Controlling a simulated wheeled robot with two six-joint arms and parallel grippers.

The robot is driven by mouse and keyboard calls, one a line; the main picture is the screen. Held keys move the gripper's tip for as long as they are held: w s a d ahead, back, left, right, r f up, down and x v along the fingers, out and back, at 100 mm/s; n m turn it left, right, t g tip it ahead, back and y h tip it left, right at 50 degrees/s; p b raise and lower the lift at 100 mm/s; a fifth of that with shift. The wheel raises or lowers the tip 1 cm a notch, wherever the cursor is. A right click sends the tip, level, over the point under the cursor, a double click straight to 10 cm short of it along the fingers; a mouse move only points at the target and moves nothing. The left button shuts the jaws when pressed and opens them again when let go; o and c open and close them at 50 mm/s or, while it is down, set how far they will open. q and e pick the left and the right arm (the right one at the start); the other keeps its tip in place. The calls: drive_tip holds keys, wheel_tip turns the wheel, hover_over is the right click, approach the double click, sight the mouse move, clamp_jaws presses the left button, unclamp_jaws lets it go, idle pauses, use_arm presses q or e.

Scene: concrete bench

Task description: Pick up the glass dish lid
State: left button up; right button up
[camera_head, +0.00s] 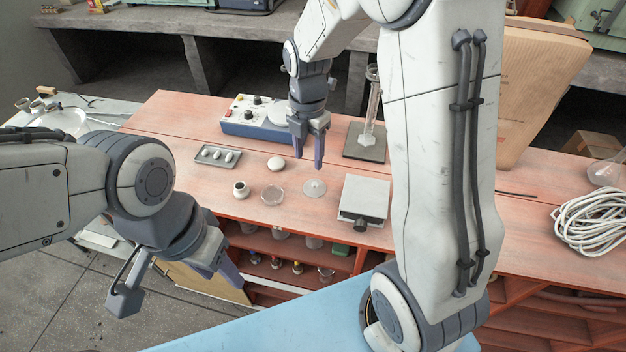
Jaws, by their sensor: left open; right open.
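The glass dish lid (314,188) looks like a pale translucent disc with a small knob in its middle, lying on the red bench top. A clear, shallow round glass dish (272,195) sits to its left, apart from it. My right gripper (309,162) is open and empty, fingers pointing down, just above and behind the lid in the picture. My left gripper (180,286) is open and empty, low at the left, in front of the bench and away from the lid.
A white egg-like object (276,164) and a small white jar (241,189) stand left of the lid. A grey scale-like box (364,201) is close on the right. A stand with a glass column (366,142), a blue-white device (256,120) and a small tray (218,156) lie behind.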

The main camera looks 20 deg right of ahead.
drive_tip(key=n, duration=0.1)
hover_over(315, 183)
drive_tip(key=f, duration=0.5)
drive_tip(key=shift+s+a, duration=0.1)
drive_tip(key=shift+a, duration=0.2)
drive_tip(key=shift+d+f+p, duration=0.15)
drive_tip(key=shift+f+p, duration=0.25)
drive_tip(key=shift+f, duration=1.1)
drive_tip(key=shift+d+f+p, duration=0.1)
drive_tip(key=shift+f+p, duration=0.3)
drive_tip(key=shift+f, duration=1.05)
clamp_jaws()
